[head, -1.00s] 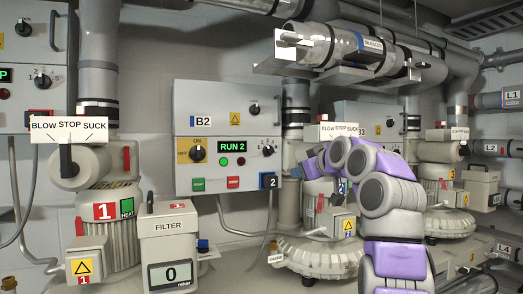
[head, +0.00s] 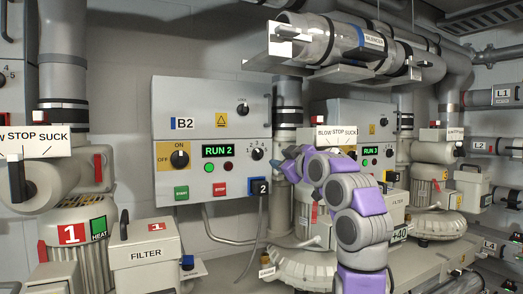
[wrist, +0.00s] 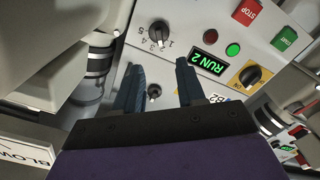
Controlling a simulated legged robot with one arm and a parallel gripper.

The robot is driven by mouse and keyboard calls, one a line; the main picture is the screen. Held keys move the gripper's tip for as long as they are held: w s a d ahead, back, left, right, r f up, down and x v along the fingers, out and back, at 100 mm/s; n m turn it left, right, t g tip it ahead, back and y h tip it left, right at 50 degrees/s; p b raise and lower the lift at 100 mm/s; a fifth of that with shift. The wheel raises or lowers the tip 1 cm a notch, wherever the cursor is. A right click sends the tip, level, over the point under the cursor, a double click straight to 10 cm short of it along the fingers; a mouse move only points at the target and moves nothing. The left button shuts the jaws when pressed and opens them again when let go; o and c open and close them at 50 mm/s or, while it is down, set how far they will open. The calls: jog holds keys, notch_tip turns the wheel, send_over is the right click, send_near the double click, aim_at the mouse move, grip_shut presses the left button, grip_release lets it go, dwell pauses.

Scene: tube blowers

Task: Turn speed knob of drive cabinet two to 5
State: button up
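Drive cabinet two, a pale box marked B2 (head: 225,132), is in the middle left of the head view with a green RUN 2 display. Its black speed knob (head: 257,154) has a numbered scale and sits right of the display. In the wrist view the speed knob (wrist: 159,31) is beyond the fingertips, its scale upside down; I cannot tell its exact setting. My gripper (wrist: 157,75) is open and empty, its dark blue fingers apart. In the head view my gripper (head: 291,164) is just right of the speed knob, not visibly touching it.
Another black knob (head: 242,108) is higher on the cabinet; in the wrist view it shows between the fingers (wrist: 153,90). A yellow OFF/ON switch (head: 179,159), green START (head: 181,193) and red STOP (head: 219,189) are close by. A grey pipe (head: 287,105) stands right of the cabinet.

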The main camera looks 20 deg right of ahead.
jog(key=p, duration=0.4)
send_near(260, 154)
jog(key=w, duration=0.3)
jog(key=shift+w, duration=0.9)
jog(key=shift+w+p, duration=0.65)
jog(key=shift+w, duration=1)
jog(key=shift+f, duration=0.1)
jog(key=shift+c, duration=0.3)
grip_shut()
